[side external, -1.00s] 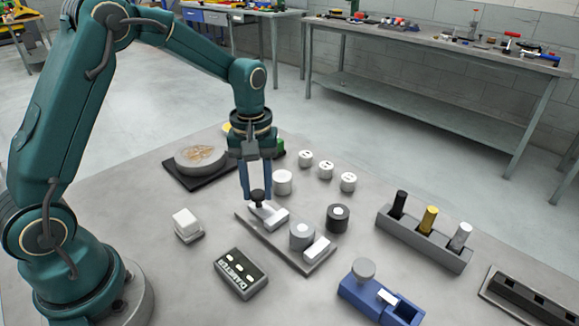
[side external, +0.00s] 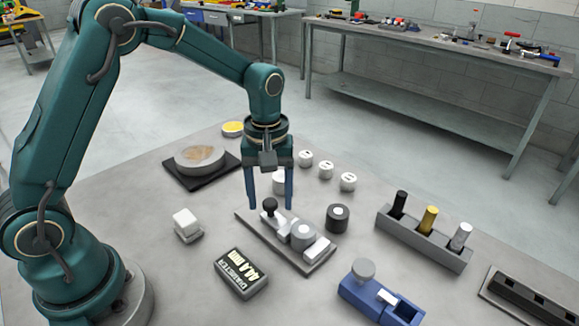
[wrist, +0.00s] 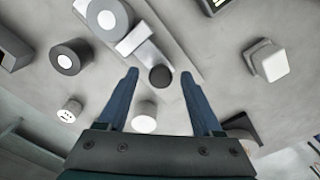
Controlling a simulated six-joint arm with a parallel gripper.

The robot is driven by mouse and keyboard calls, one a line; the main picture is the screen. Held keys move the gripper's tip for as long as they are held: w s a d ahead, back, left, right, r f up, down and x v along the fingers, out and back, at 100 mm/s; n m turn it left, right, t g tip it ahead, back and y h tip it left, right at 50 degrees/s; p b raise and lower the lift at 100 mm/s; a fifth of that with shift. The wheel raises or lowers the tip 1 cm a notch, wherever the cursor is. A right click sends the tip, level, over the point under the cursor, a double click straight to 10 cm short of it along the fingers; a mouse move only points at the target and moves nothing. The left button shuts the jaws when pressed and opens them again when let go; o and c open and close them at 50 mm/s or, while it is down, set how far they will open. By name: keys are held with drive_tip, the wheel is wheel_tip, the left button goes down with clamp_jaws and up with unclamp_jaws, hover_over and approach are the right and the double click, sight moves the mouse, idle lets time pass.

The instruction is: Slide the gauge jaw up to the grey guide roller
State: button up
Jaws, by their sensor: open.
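The grey guide roller (side external: 302,237) stands upright on the gauge's base plate (side external: 284,253), against the white fixed block (side external: 317,249). The gauge jaw (side external: 279,222), a pale slider with a black knob (side external: 269,204), lies on the other side of the roller and appears to touch it. In the wrist view the jaw (wrist: 146,52) also meets the roller (wrist: 107,18). My gripper (side external: 270,205) is open, with one finger on each side of the knob. In the wrist view the knob (wrist: 160,77) sits between the fingertips, clear of both.
A readout box (side external: 241,273) shows "DIAMETER" and a number, about 44.4 mm. A dark roller (side external: 338,218) stands right of the gauge, with several white cylinders (side external: 348,181) behind. A white block (side external: 186,223), blue fixture (side external: 378,299) and peg rack (side external: 424,240) stand around it.

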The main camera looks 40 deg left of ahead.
sight(271, 202)
drive_tip(key=shift+r, duration=0.1)
drive_tip(key=shift+r, duration=2.5)
drive_tip(key=shift+r, duration=0.1)
drive_tip(key=s+r+m+t, duration=0.2)
drive_tip(key=s+r+t, duration=0.3)
drive_tip(key=r, duration=0.4)
drive_tip(key=s+f+m, duration=0.3)
drive_tip(key=s+m, duration=0.4)
drive_tip(key=s, duration=0.3)
drive_tip(key=shift+t, duration=0.3)
